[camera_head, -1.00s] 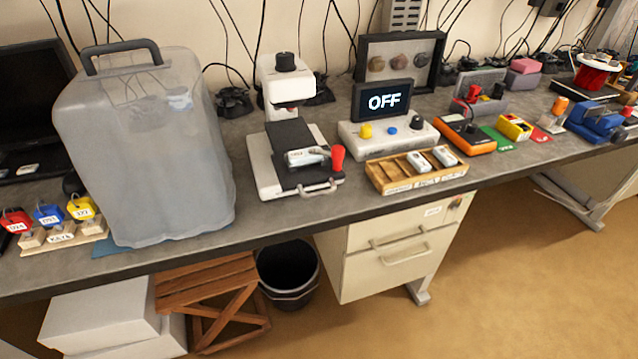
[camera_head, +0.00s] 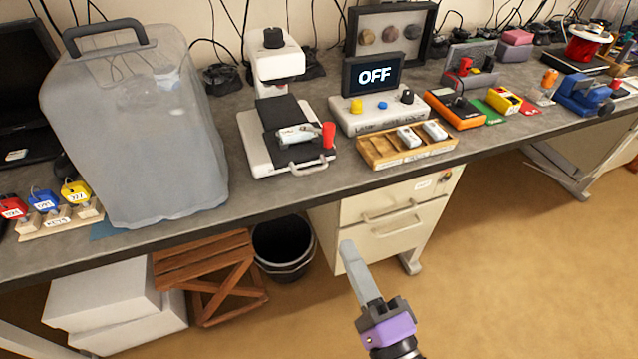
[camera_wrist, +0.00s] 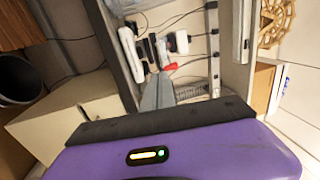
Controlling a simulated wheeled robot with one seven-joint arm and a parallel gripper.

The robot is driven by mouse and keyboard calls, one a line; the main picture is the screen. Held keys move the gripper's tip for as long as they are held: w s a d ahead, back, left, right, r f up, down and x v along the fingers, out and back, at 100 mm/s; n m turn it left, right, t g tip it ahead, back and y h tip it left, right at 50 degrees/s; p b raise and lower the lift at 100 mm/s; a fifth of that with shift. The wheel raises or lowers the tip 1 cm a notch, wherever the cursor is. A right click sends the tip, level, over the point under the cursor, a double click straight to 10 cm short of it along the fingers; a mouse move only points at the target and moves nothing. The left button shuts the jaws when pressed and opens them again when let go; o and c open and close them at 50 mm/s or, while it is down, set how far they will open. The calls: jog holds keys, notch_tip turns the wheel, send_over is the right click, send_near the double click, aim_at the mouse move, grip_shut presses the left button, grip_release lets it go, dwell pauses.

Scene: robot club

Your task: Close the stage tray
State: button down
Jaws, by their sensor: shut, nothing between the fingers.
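The white desktop instrument (camera_head: 277,65) stands on the grey bench. Its low base carries a black stage tray (camera_head: 268,112) with a pale handle (camera_head: 307,166) projecting at the front, close to the bench edge. A small silver-white piece (camera_head: 298,134) and a red upright knob (camera_head: 328,135) sit on the tray's front right. My gripper (camera_head: 347,246) is shut and empty, in front of and below the bench edge, before the drawer cabinet, apart from the tray. The wrist view shows its grey fingers (camera_wrist: 157,94); I cannot make out the tray there.
A large translucent container (camera_head: 135,140) stands left of the instrument. A white console reading OFF (camera_head: 380,110) and a wooden slotted box (camera_head: 380,154) stand to its right. Below the bench are a drawer cabinet (camera_head: 390,232), a black bin (camera_head: 283,250) and a wooden stool (camera_head: 205,275). Open floor lies right.

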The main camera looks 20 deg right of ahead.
jog(key=p, duration=0.6)
send_near(299, 142)
jog(key=s, duration=0.3)
jog(key=shift+r, duration=0.25)
jog(key=shift+w, duration=0.75)
jog(key=w+p, duration=0.1)
jog(key=w, duration=1)
jog(key=shift+w, duration=0.25)
jog(key=shift+w+r, duration=0.1)
jog(key=shift+r, duration=0.05)
